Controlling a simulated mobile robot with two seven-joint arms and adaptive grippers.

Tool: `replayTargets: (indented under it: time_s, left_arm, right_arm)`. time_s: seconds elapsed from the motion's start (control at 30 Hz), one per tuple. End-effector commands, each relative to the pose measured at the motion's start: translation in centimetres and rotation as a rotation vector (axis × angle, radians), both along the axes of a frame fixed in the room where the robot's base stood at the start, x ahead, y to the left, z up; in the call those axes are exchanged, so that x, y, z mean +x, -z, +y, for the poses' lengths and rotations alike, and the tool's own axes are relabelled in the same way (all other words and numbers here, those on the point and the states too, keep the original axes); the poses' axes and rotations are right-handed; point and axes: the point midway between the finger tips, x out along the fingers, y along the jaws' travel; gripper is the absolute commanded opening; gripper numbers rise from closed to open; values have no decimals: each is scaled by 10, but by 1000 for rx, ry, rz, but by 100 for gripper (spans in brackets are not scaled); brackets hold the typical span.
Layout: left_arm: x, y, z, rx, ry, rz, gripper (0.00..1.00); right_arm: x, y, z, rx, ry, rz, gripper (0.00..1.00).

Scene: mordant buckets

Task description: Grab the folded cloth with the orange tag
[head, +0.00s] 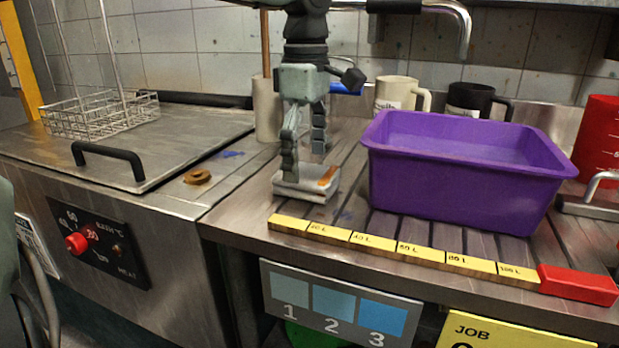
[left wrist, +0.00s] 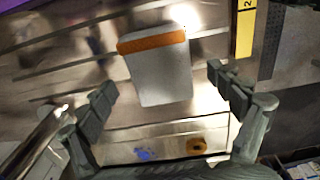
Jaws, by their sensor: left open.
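The folded cloth (head: 300,191) is pale grey-white with an orange tag along one end. It lies flat on the ribbed metal drainboard, left of the purple tub. My left gripper (head: 304,158) points down at it with fingers spread. One finger overlaps the cloth in the head view. In the left wrist view the cloth (left wrist: 162,78) lies ahead of the open fingertips (left wrist: 162,86), with its tag end farther away. A gap shows on each side between fingertip and cloth. I cannot tell how high the fingertips are above the board. My right gripper is in neither view.
The purple tub (head: 455,190) stands close on the right, with two mugs behind it. A yellow marked strip (head: 400,250) runs along the front edge. A pale cylinder (head: 266,112) stands behind. A brown ring (head: 198,176) lies left; a wire basket (head: 98,115) is farther left.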

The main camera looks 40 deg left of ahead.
Motion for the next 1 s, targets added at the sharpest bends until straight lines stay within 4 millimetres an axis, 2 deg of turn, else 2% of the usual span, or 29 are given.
replayTargets:
  time_s: [0.1,0.2,0.43,0.87,1.0]
  left_arm:
    - [0,18,0,-2,-1,1,91]
    - [0,25,0,-1,0,0,91]
    - [0,26,0,-1,-1,-2,91]
    - [0,26,0,-1,0,-2,39]
    - [1,26,0,-2,0,-3,37]
  right_arm:
    - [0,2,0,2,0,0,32]
    - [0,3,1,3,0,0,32]
    - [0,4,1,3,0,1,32]
    - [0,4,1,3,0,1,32]
    - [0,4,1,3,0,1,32]
